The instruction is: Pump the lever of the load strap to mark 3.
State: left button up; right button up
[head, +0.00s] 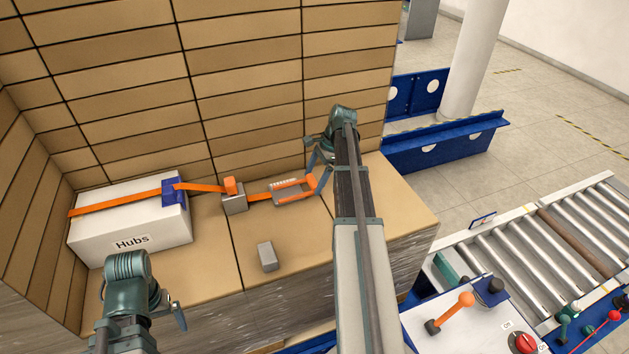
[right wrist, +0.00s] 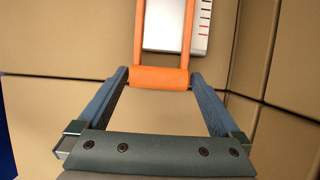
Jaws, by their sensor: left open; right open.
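The load strap (head: 115,203) is an orange band over a white box marked Hubs (head: 95,236). It runs through a grey block with an orange top (head: 233,198) to the lever (head: 293,193), a grey frame with an orange crossbar. The crossbar (right wrist: 160,77) lies between my right gripper's open fingers (right wrist: 162,90) in the right wrist view. In the head view this gripper (head: 319,172) is at the lever's right end. A white scale with black and red marks (right wrist: 204,25) shows beyond the crossbar. My left gripper (head: 150,312) is at the lower left, in front of the box and open.
A loose grey block (head: 267,256) lies on the cartons in front of the lever. Stacked cartons (head: 250,85) wall the back and left. To the right are a roller conveyor (head: 545,245) and a panel with an orange lever (head: 452,312).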

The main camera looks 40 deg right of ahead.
grip_shut()
jog(key=shift+a+r+p, duration=0.1)
jog(key=shift+r+p, duration=0.25)
jog(key=shift+p, duration=0.1)
jog(key=r+h+p, duration=0.1)
jog(key=a+r+h+p, duration=0.1)
jog(key=p, duration=0.1)
jog(key=r+g+h+p, duration=0.1)
jog(key=r+p, duration=0.1)
jog(key=shift+w+a+h, duration=0.25)
jog(key=shift+a+h, duration=0.15)
jog(key=w+a+r+g+h+p, duration=0.1)
jog(key=w+a+r+h+p, duration=0.1)
jog(key=a, duration=0.4)
jog(key=shift+a+r+g+h+p, duration=0.35)
jog(key=shift+r+h+p, duration=0.3)
jog(key=shift+r+h, duration=0.7)
jog(key=shift+f, duration=0.1)
